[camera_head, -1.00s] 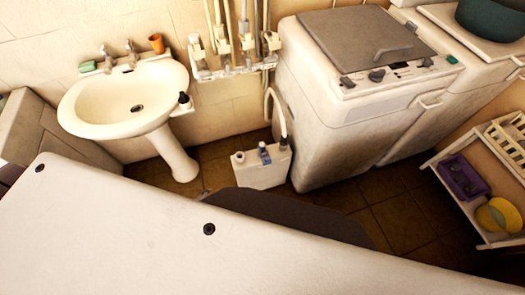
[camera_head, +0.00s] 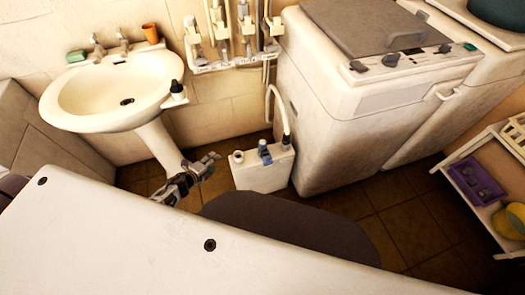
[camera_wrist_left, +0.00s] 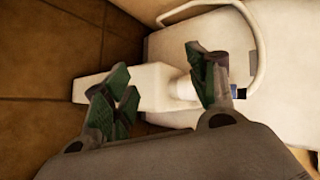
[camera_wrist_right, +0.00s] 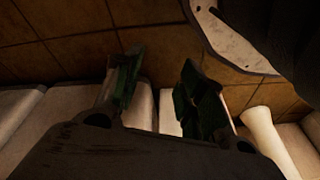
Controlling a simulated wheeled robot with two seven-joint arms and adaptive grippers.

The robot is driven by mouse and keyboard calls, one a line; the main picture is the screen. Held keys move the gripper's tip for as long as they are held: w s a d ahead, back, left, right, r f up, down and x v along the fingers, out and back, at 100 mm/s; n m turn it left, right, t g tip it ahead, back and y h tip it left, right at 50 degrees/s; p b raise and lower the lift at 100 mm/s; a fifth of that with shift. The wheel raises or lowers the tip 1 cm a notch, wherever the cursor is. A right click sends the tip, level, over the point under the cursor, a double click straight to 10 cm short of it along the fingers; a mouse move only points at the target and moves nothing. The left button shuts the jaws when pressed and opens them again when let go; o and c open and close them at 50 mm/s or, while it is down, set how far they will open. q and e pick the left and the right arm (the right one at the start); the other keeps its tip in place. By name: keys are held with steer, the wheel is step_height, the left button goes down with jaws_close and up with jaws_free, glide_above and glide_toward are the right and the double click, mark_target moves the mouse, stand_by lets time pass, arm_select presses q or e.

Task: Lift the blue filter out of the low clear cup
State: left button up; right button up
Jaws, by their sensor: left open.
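A small blue piece (camera_head: 264,152), which looks like the blue filter, stands upright on top of a white box-like tank (camera_head: 262,176) on the floor. I cannot make out the clear cup around it. My left gripper (camera_head: 212,164) is just left of the tank, open, with nothing between its fingers. In the left wrist view, the tank (camera_wrist_left: 150,85) lies beyond the spread fingers, and a blue bit (camera_wrist_left: 239,93) shows by the right finger. My right gripper (camera_wrist_right: 160,85) shows only in its wrist view, open and empty.
A pedestal washbasin (camera_head: 75,98) stands at the left and a washing machine (camera_head: 330,130) right of the tank. A hose (camera_head: 272,95) runs down to the tank's right end. A shelf rack (camera_head: 463,185) stands at the far right.

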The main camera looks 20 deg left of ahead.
arm_select(q)
steer(key=w+d+r+m+g+h+b, duration=0.1)
steer(key=w+d+r+m+h+b, duration=0.1)
steer(key=d+r+m+b, duration=0.3)
steer(key=w+d+r+m+h+b, duration=0.3)
steer(key=m+b, duration=0.9)
steer(key=m, duration=0.5)
steer(key=shift+d+r+m+g+h+b, duration=0.35)
steer(key=shift+d+r+h, duration=0.45)
steer(key=shift+d+r, duration=0.6)
arm_select(e)
steer(key=w+a+r, duration=0.1)
steer(key=r, duration=0.4)
steer(key=w+a+r+t+y, duration=0.1)
steer(key=w+a+r, duration=0.1)
steer(key=r, duration=0.4)
steer(key=shift+w, duration=0.25)
arm_select(q)
steer(key=shift+d+f, duration=0.25)
steer(key=shift+w+d, duration=0.1)
steer(key=shift+w, duration=0.05)
